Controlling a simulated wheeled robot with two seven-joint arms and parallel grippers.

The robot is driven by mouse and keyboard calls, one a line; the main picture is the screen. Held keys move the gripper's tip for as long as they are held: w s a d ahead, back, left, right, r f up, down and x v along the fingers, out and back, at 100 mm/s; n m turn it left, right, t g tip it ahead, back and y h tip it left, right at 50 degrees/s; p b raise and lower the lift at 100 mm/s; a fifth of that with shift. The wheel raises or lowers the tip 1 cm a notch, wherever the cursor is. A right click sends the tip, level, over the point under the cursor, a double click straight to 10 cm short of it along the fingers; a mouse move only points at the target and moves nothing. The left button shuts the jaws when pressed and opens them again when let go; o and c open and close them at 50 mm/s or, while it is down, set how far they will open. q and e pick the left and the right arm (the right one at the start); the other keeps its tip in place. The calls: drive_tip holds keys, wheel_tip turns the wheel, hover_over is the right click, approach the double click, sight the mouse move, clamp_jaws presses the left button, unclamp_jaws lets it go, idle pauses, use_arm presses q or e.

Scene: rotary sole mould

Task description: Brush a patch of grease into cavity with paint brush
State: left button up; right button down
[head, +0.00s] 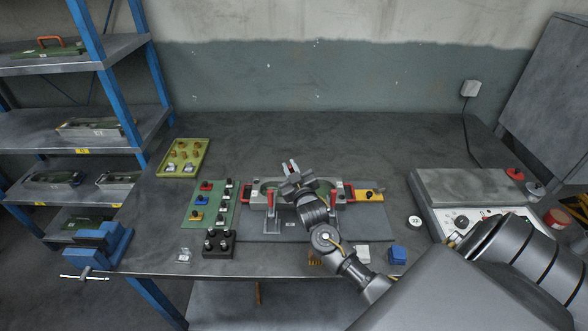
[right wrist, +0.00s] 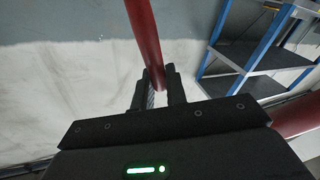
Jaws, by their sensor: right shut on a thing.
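My right gripper (head: 291,167) is over the middle of the mould, its arm coming in from the lower right. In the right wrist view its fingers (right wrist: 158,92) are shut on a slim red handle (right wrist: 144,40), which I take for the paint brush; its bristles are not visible. My wrist hides the mould's centre. I cannot make out any grease patch. My left gripper is not in view.
Left are a green board with coloured blocks (head: 197,215), a yellow-green tray (head: 183,158) and a blue vise (head: 98,246). The bench behind is clear.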

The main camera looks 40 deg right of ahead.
drive_tip(key=shift+w+d, duration=0.35)
drive_tip(key=shift+d, duration=0.05)
drive_tip(key=shift+s+d, duration=0.45)
drive_tip(key=shift+d, duration=0.05)
drive_tip(key=shift+s+d+p, duration=0.4)
drive_tip(key=shift+s+d, duration=0.3)
drive_tip(key=shift+d, duration=0.2)
